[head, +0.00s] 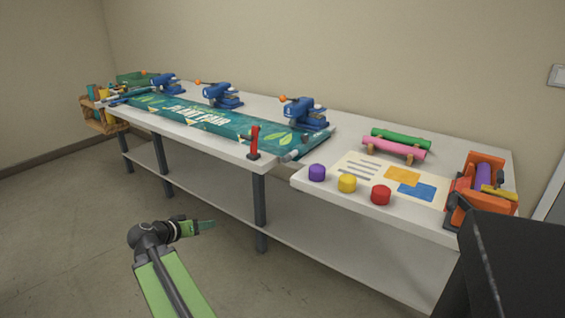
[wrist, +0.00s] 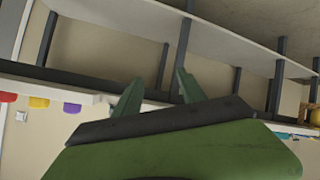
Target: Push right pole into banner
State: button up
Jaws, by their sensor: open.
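The teal banner (head: 205,118) with leaf prints and white lettering lies along the long white table. A grey pole end (head: 290,156) shows at the banner's right end; I cannot tell how far it sits inside the banner. My gripper (head: 208,225) is low in front of the table, apart from the banner and pole. In the wrist view my gripper's two green fingers (wrist: 158,92) are spread with nothing between them. That view is upside down and shows the table's legs and lower shelf. A small teal strip of banner (wrist: 285,135) shows at its right edge.
Blue presses (head: 303,113) stand behind the banner. A red upright clamp (head: 254,142) stands at the table's front right corner. Purple (head: 317,172), yellow (head: 347,183) and red (head: 381,195) caps sit on the right table. Floor before the tables is clear.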

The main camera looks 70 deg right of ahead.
aim_at(284, 160)
jog(key=s+d+r+m+g+h, duration=0.3)
jog(key=s+d+r+m+h, duration=0.2)
jog(key=s+d+r, duration=0.8)
jog(key=x, duration=1.8)
jog(key=shift+d+f, duration=0.2)
jog(key=shift+d, duration=0.15)
jog(key=shift+w, duration=0.1)
grip_shut()
